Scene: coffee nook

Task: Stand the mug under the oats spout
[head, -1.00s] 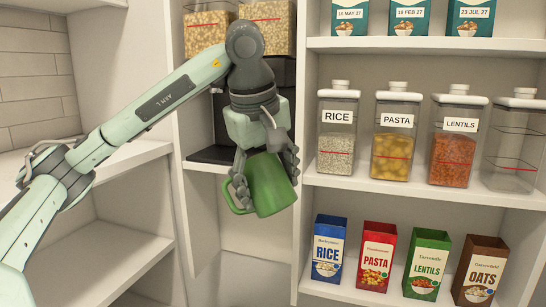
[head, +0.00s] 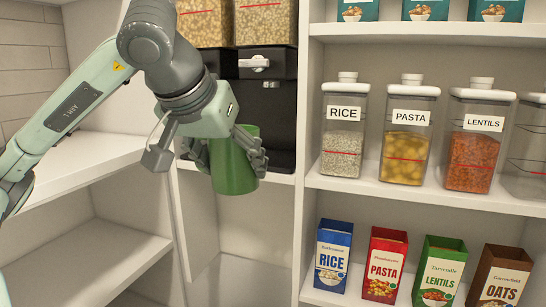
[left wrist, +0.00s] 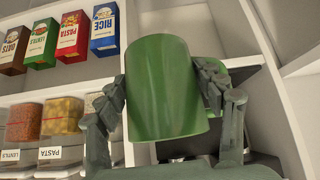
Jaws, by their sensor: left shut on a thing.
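My left gripper (head: 229,158) is shut on a green mug (head: 234,172), with fingers on both sides of it. The mug is close to upright and held in the air in front of the dispenser's lower part. The black dispenser (head: 278,97) stands on a shelf behind, with two clear hoppers (head: 264,24) of grain-like food above. A pale knob (head: 254,63) shows on its front at right. My wrist hides the left side, and no oats label is readable on the dispenser. My right gripper is not in view.
An upright divider (head: 302,130) separates the dispenser bay from shelves at right. These hold rice (head: 343,130), pasta (head: 405,140) and lentils (head: 473,150) jars, with several food boxes below (head: 384,265). The left shelf (head: 95,160) looks bare where visible.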

